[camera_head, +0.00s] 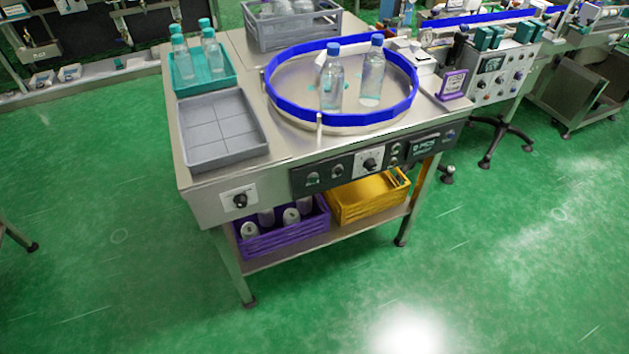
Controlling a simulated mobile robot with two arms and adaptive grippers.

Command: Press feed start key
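The steel feed table (282,150) stands in the middle of the view with a dark control panel (350,178) along its front edge. The panel carries two round dark controls (337,171) at its left, a dial on a white plate (371,163), small round buttons (395,151) and a dark labelled section (426,145) at its right. The lettering is too small to tell which one is the feed start key. Another dial (239,200) sits on a white plate at the table's front left. Neither of my grippers is in view.
A blue-rimmed turntable (295,113) holds two clear bottles. A teal tray (190,84) with bottles and an empty grey tray (222,130) lie left of it. Purple (284,236) and yellow (368,203) crates stand on the lower shelf. The green floor in front is clear.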

